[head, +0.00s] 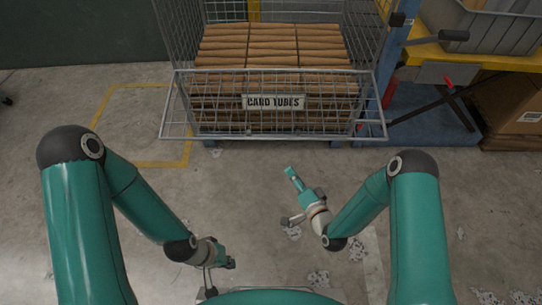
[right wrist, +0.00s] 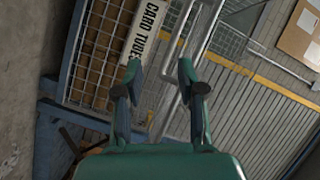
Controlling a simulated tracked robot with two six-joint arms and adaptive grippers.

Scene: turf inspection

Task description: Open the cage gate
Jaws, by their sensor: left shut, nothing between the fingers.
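The wire cage (head: 167,35) stands at the far side, with several rows of brown card tubes (head: 270,45) inside. Its front mesh gate (head: 215,118) bears a white "CARD TUBES" label (head: 274,102); the panel looks wider along its lower edge. The label also shows tilted in the right wrist view (right wrist: 149,32). My right gripper (head: 289,194) is open and empty, short of the gate; in the right wrist view its two fingers (right wrist: 157,80) stand apart with the mesh and bars beyond. My left gripper (head: 231,263) is shut and empty, low and farther from the cage.
A blue post (head: 392,62) stands right of the cage, beside a yellow-edged bench (head: 430,52) with a grey bin (head: 490,28). A cardboard box (head: 512,105) sits below. Concrete floor with scattered paper scraps (head: 318,278) lies between me and the cage.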

